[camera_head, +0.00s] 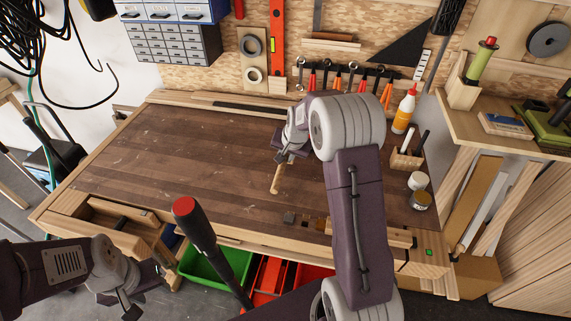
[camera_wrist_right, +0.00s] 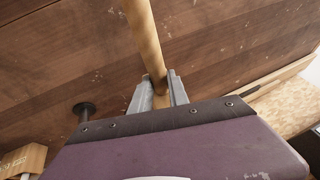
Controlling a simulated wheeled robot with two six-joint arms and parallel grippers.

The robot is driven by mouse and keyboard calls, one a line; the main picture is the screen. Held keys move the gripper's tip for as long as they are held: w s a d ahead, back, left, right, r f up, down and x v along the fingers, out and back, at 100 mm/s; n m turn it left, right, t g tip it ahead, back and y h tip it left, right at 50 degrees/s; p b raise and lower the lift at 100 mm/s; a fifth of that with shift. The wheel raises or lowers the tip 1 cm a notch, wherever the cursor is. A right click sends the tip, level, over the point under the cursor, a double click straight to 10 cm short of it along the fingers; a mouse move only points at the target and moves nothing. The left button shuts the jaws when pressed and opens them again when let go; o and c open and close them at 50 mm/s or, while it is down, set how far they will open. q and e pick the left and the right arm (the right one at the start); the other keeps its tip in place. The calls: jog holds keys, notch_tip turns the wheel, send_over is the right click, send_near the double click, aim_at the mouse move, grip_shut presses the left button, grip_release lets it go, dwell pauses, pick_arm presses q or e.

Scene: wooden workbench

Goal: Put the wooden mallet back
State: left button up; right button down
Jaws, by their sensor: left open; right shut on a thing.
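The wooden mallet shows only as its pale round handle (camera_head: 278,179) in the head view, slanting down from my right gripper (camera_head: 284,157) over the middle of the bench. In the right wrist view, my right gripper (camera_wrist_right: 158,95) is shut on this handle (camera_wrist_right: 143,38), which runs up out of the frame. The mallet's head is not visible in either view. I cannot tell whether the handle touches the bench top. My left gripper (camera_head: 129,304) is open and empty at the lower left, in front of the bench and away from the mallet.
The brown bench top (camera_head: 190,150) is clear on the left. A glue bottle (camera_head: 404,110), a wooden holder (camera_head: 406,158) and a tin (camera_head: 420,200) stand at its right. Pliers and wrenches hang along the back board (camera_head: 205,78). A green bin (camera_head: 215,267) sits below the front edge.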

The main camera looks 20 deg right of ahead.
jog(key=f, duration=0.2)
jog(key=shift+s+f, duration=0.2)
jog(key=shift+f, duration=0.2)
jog(key=shift+w+f, duration=0.2)
jog(key=shift+f, duration=0.25)
jog(key=shift+s+f+b, duration=0.1)
jog(key=shift+b, duration=0.25)
jog(key=c, duration=1.3)
grip_release()
jog(key=shift+o, duration=0.2)
